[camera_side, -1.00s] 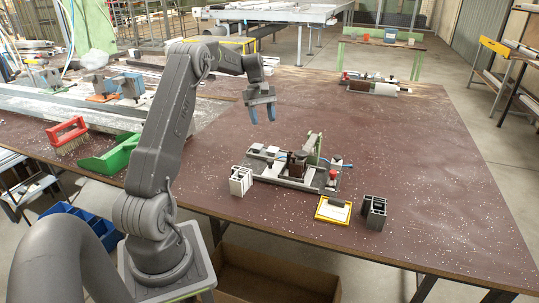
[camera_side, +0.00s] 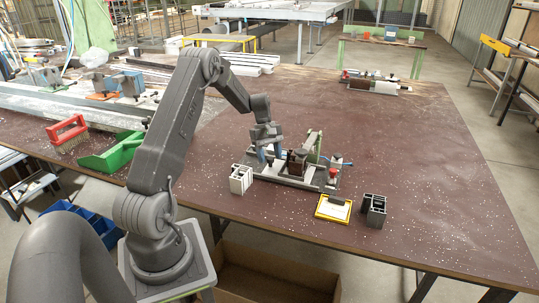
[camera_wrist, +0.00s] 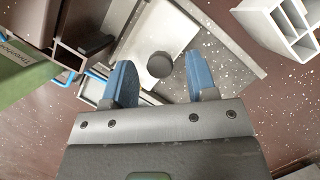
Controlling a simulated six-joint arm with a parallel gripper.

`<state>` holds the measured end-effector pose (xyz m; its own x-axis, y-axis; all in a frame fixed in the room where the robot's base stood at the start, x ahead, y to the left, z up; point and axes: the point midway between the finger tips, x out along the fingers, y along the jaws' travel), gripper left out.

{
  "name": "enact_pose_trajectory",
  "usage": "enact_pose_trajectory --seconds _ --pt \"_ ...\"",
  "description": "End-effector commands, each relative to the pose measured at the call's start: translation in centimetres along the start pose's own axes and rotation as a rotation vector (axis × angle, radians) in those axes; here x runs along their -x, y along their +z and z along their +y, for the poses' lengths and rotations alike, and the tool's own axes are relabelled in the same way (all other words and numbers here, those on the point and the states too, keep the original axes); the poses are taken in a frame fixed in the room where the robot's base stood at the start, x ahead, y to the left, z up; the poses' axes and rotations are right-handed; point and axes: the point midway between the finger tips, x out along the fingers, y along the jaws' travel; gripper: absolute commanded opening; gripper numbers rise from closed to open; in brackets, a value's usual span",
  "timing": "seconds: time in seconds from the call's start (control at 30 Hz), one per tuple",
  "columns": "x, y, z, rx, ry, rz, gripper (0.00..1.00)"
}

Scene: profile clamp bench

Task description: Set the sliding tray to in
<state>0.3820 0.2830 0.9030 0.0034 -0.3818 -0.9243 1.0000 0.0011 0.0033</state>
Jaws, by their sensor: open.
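The clamp fixture (camera_side: 325,185) sits on the brown bench. In the wrist view, its light sliding tray (camera_wrist: 148,32) lies in a grey frame (camera_wrist: 222,48) and carries a round dark grey knob (camera_wrist: 160,65). My gripper (camera_side: 270,158) is low over the left end of the fixture, pointing down. In the wrist view my gripper (camera_wrist: 161,75) is open, with one blue finger on each side of the knob and gaps between; contact does not show. In the side view my gripper and arm hide most of the tray.
A white profile block (camera_side: 241,180) stands just left of the fixture, and it also shows in the wrist view (camera_wrist: 285,22). A dark profile block (camera_side: 374,211) and a yellow-framed pad (camera_side: 333,209) lie in front. The bench (camera_side: 430,170) on the right is clear.

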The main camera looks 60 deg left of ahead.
Motion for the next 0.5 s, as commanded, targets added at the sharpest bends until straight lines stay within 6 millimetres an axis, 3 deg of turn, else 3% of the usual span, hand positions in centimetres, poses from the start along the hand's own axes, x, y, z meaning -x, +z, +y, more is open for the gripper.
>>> enact_pose_trajectory --seconds 0.17,0.5 --pt "0.0 0.01 0.01 0.0 0.0 0.0 0.51" --pt "0.04 0.02 0.01 0.0 0.0 0.0 0.19"
